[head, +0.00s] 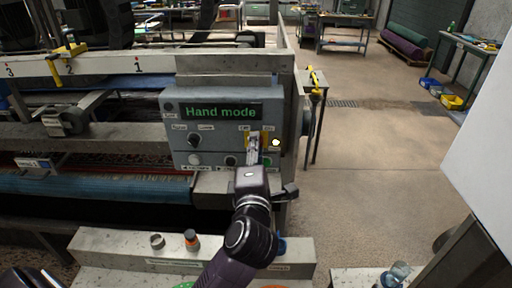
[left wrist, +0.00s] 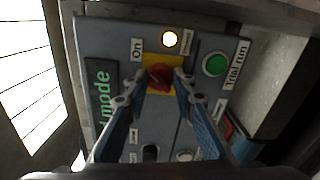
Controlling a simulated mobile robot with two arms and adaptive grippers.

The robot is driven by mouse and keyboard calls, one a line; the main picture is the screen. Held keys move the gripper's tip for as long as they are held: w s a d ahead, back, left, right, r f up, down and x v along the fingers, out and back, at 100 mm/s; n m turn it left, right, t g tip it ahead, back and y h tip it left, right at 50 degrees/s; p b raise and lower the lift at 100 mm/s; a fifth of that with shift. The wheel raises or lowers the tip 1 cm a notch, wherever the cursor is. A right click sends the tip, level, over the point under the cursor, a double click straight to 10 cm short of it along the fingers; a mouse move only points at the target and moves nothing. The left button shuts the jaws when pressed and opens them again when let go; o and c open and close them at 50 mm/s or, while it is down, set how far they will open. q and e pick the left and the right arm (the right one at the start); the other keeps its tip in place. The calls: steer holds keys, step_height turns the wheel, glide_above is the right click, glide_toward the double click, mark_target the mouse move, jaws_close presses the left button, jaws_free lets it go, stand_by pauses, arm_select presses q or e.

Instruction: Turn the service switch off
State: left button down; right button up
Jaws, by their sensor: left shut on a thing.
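The service switch is a red knob (left wrist: 159,77) on a yellow plate (left wrist: 152,62) on the grey control panel (head: 180,107). In the left wrist view an "On" label (left wrist: 137,48) stands beside the plate. My left gripper (left wrist: 157,80) is shut on the knob, one finger on each side. In the head view my left gripper (head: 253,148) reaches up to the panel and covers most of the knob. Which way the knob points is hard to tell. A lamp (head: 275,142) beside the plate is lit. My right gripper is not in view.
The display (head: 220,112) reads "Hand mode". A green button (left wrist: 215,64) labelled "Trial run" sits close to the fingers. Black knobs (head: 194,140) and a white button (head: 195,159) are on the panel's left. Open floor (head: 380,150) lies to the right.

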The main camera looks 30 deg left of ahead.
arm_select(q)
steer(key=shift+n, duration=0.3)
steer(key=shift+f+n+b, duration=0.15)
steer(key=shift+n+b, duration=0.55)
steer(key=shift+n, duration=6.2)
